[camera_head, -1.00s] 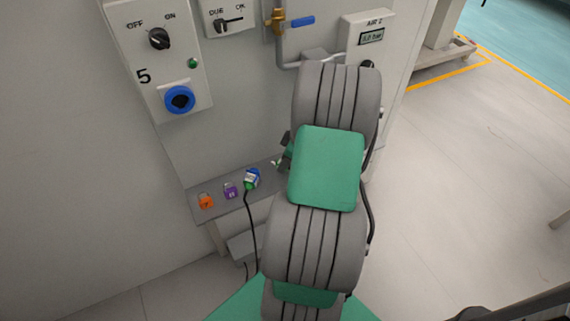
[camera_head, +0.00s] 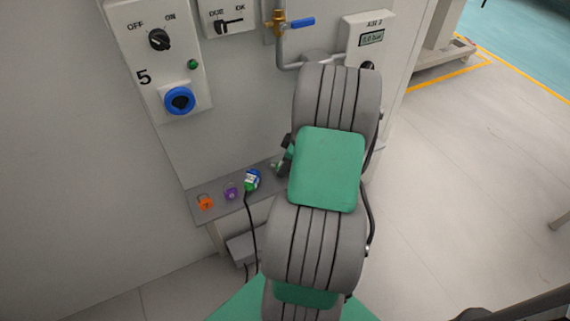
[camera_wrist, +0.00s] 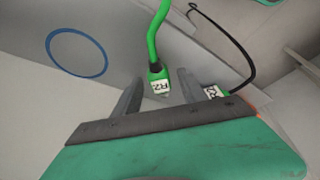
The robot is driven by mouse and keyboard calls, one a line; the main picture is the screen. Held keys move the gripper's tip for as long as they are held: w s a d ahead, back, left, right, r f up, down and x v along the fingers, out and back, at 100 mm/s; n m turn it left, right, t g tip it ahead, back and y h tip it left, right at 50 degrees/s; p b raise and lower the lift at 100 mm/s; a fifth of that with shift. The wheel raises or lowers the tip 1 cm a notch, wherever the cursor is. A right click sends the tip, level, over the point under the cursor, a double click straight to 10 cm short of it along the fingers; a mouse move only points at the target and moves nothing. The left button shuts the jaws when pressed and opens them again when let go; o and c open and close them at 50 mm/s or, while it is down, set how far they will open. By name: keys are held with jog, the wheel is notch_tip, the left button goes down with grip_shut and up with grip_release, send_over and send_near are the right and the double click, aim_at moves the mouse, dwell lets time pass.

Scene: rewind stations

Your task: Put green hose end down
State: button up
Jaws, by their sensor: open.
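The fingers are apart, with a gap visible on both sides of the hose end. Its green hose runs up out of the picture. In the head view the hose end (camera_head: 277,167) shows as a small green piece by the right part of the grey shelf (camera_head: 215,206). My arm hides most of the gripper there. Whether the hose end rests fully on the shelf is hard to tell.
A blue-and-green plug (camera_head: 251,180) with a black cable stands on the shelf, left of the hose end. Purple (camera_head: 231,193) and orange (camera_head: 206,202) padlocks lie further left. The wall panel carries a rotary switch (camera_head: 159,39), a blue ring socket (camera_head: 179,100) and a blue-handled valve (camera_head: 300,22).

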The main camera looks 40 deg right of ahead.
jog(key=v, duration=0.4)
jog(key=shift+r, duration=0.2)
jog(key=s+d, duration=0.6)
jog(key=s, duration=0.5)
jog(key=w+a+r+m+g, duration=0.1)
jog(key=w+a+r, duration=0.2)
jog(key=w+a, duration=0.35)
jog(key=w+a+r+m+g, duration=0.1)
jog(key=w+a+r, duration=0.25)
jog(key=a, duration=0.55)
jog(key=s+a+r+m+h, duration=0.1)
jog(key=s+a+r+m, duration=0.1)
jog(key=a, duration=0.8)
jog(key=s+a+r+m+h, duration=0.1)
jog(key=s+a+r+m, duration=0.15)
jog(key=a, duration=0.75)
notch_tip(320, 180, up, 15)
jog(key=w+t+p, duration=0.1)
jog(key=p, duration=1.1)
jog(key=shift+n+t+p, duration=0.3)
jog(key=shift+n+p, duration=0.05)
jog(key=shift+r, duration=0.1)
